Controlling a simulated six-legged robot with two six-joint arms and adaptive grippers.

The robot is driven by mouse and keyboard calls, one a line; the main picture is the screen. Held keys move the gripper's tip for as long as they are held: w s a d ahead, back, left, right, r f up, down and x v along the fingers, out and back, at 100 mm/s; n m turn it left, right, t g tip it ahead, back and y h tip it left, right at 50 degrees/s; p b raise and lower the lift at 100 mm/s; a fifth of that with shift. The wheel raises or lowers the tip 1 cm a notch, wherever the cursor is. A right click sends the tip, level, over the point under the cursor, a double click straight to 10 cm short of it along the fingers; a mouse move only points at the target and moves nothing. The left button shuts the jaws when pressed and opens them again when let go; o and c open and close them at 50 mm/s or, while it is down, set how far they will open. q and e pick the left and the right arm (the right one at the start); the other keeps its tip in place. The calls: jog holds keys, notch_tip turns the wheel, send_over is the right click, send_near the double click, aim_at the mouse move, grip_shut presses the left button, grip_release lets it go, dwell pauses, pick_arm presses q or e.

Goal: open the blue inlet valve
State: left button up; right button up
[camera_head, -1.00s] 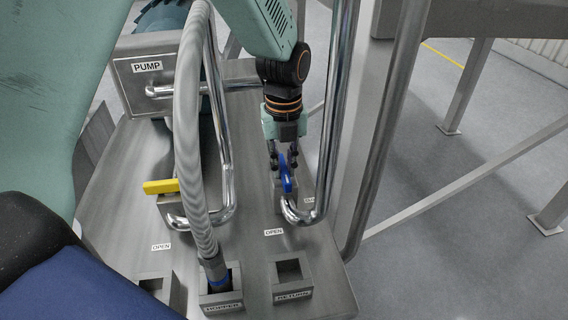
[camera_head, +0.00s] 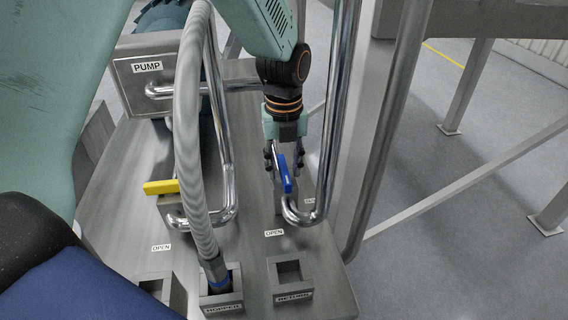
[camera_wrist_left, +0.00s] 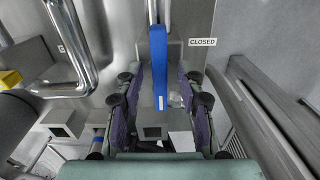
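The blue inlet valve handle (camera_head: 285,176) is a flat blue lever at the bent steel pipe, right of the yellow handle. My left gripper (camera_head: 283,160) is over it from behind, pointing down. In the left wrist view the blue handle (camera_wrist_left: 158,68) lies between the two purple-padded fingers (camera_wrist_left: 160,100), with a gap on each side. The gripper is open. A CLOSED label (camera_wrist_left: 203,42) shows beside the handle there. An OPEN label (camera_head: 274,233) lies on the plate in front of the valve. The valve body is partly hidden. My right gripper is not in view.
A yellow valve handle (camera_head: 161,187) and a grey hose (camera_head: 188,130) stand to the left. Upright steel pipes (camera_head: 335,110) rise close on the right of the gripper. The HOPPER (camera_head: 222,303) and RETURN (camera_head: 292,290) sockets are at the front.

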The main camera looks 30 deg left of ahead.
aim_at(284, 168)
pick_arm(q)
jog(key=shift+r, duration=0.15)
notch_tip(284, 168, up, 12)
dwell(0.5)
jog(key=shift+s+d, duration=0.1)
dwell(0.4)
